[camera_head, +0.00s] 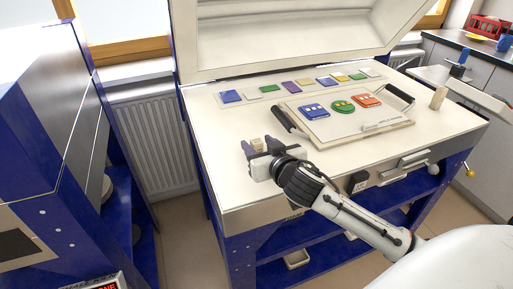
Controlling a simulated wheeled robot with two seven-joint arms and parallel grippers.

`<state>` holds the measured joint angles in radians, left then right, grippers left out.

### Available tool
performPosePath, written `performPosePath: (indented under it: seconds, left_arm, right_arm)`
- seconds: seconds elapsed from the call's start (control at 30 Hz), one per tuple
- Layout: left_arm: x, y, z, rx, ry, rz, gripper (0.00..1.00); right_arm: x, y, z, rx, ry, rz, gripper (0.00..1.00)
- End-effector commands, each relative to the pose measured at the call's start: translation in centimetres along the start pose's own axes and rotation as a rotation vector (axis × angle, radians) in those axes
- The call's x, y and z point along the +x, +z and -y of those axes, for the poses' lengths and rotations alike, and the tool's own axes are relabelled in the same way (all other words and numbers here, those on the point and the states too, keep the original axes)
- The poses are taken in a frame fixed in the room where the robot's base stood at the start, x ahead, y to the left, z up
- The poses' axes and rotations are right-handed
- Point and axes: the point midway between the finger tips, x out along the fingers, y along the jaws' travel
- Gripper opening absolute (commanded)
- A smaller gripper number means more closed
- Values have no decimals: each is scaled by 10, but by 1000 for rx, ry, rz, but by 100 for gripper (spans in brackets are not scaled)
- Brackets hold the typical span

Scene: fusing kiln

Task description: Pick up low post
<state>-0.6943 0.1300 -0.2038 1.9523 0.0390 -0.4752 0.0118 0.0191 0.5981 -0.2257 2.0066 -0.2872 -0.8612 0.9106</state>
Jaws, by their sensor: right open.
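A small beige post (256,143) stands on the cream kiln bed near its front left corner. It appears between the fingers of my right gripper (260,146). The gripper is open, with its dark fingers on either side of the post. Whether they touch the post cannot be told, and the gripper hides the post's lower part. Another beige post (438,97), which looks taller, stands at the right end of the bed. My left gripper is not in view.
A board (345,131) with dark handles carries blue, green and red pieces to the right of my gripper. Several coloured tiles (290,87) lie in a row behind it. The raised kiln lid (300,40) stands at the back. The bed's front left is clear.

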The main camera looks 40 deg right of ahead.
Motion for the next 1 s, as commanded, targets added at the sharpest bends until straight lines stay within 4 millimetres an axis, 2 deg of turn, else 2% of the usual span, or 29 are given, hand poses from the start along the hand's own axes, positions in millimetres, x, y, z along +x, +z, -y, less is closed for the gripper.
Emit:
performPosePath:
  seconds: [0.13,0.37,0.47,0.63,0.87,1.0]
  left_arm:
    - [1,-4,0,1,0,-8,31]
    - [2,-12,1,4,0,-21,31]
    - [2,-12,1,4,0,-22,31]
    - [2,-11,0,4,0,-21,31]
    - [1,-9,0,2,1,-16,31]
    - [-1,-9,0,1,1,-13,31]
  right_arm:
    - [15,0,0,0,0,0,45]
    - [17,0,0,1,-1,0,45]
    - [17,0,0,1,-1,0,32]
    - [17,0,0,1,-1,1,3]
    - [16,-1,0,1,-1,0,1]
    - [13,-12,0,3,0,-1,1]
